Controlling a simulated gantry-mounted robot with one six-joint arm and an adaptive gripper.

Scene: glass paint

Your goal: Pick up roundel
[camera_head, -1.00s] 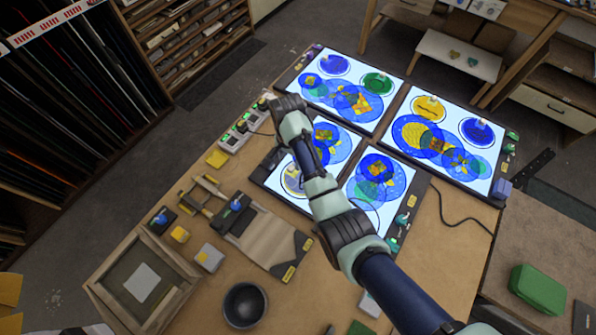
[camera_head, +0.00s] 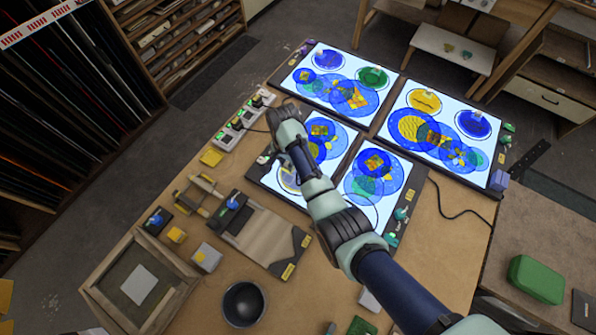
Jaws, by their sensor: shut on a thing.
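Several round glass discs, the roundels, lie on lit white panels. On the back left panel are a blue one (camera_head: 328,62) and a green one (camera_head: 373,77). On the right panel are a yellow one (camera_head: 425,101) and a blue one (camera_head: 474,125). A pale, yellow-marked disc (camera_head: 289,181) on the near left panel is partly covered by my arm. My gripper (camera_head: 265,155) is at that panel's left edge, mostly hidden by my wrist. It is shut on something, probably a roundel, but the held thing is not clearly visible.
Overlapping blue and yellow painted circles fill the panels. A switch box (camera_head: 242,120) stands left of my wrist. A black bowl (camera_head: 244,304), a wooden tray (camera_head: 108,297) and a tool board (camera_head: 262,235) occupy the table's near left. A cable (camera_head: 455,212) runs at the right.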

